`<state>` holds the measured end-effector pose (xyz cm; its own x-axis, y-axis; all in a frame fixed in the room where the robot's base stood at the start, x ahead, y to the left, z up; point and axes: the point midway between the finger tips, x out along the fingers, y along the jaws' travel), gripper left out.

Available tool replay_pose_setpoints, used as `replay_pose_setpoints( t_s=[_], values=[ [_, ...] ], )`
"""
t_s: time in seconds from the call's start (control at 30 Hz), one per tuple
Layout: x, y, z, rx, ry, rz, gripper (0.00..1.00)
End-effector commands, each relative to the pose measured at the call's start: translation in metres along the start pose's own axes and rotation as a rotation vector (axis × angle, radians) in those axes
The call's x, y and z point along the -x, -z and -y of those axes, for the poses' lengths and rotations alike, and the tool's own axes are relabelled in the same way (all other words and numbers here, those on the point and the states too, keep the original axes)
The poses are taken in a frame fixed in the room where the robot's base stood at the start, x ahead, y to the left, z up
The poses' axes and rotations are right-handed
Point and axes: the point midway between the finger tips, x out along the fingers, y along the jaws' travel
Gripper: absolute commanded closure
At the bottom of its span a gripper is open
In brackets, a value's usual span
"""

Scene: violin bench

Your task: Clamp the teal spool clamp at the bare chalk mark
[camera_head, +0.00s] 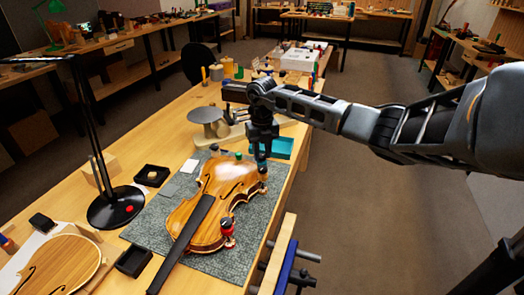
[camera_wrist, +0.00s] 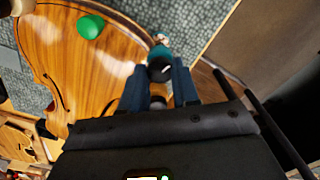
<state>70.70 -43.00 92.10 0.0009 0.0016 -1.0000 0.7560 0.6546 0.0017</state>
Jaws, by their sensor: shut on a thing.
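The violin (camera_head: 212,198) lies on a grey mat (camera_head: 237,262), its neck toward the front. My gripper (camera_head: 260,152) is above the violin's far right edge. In the wrist view my gripper's blue fingers (camera_wrist: 163,88) are shut on the teal spool clamp (camera_wrist: 161,52), which has a dark round end and sits at the violin's rim. I cannot tell whether it grips the edge. A red spool clamp (camera_head: 228,232) stands on the near right edge. Other small clamps stand along the far edge. The bare chalk mark cannot be made out.
A rounded green piece (camera_wrist: 90,26) shows over the violin top. A teal tray (camera_head: 282,148) lies just behind my gripper. A round grey stand (camera_head: 206,115) is behind the violin. A black lamp (camera_head: 115,206) and small black trays are at left.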

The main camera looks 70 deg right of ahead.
Motion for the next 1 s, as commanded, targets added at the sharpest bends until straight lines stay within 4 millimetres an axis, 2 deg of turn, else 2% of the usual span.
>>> replay_pose_setpoints(
  t_s=[0.57, 0.6, 0.83, 1.0],
  values=[
    [0.0005, -0.0005, 0.0002, -0.031, 0.000, 0.001, 1.00],
    [0.0005, -0.0005, 0.0002, -0.031, 0.000, 0.001, 0.67],
    [0.0003, -0.0003, 0.0001, -0.030, 0.000, 0.001, 0.45],
    [0.0002, -0.0002, 0.0001, -0.030, 0.000, 0.001, 0.43]
  ],
)
